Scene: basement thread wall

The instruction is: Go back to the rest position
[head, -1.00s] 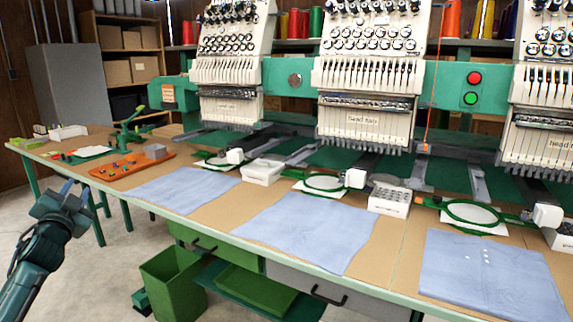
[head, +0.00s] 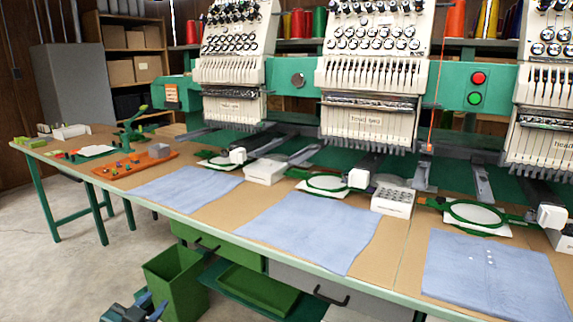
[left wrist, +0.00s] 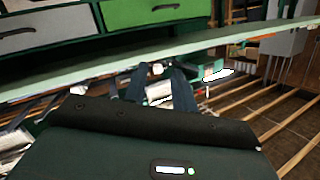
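My left gripper (head: 150,305) is low at the bottom edge of the head view, in front of the table and beside the green bin. Only its dark end and bluish fingertips show there. In the left wrist view its two dark fingers (left wrist: 159,72) stand apart with nothing held between them. My right gripper is in neither view.
The long embroidery table (head: 205,221) carries blue cloths (head: 305,231), green hoops (head: 327,183), white boxes (head: 265,171) and an orange tray (head: 133,172). A green bin (head: 173,283) stands below its front edge. The floor at left (head: 45,285) is clear.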

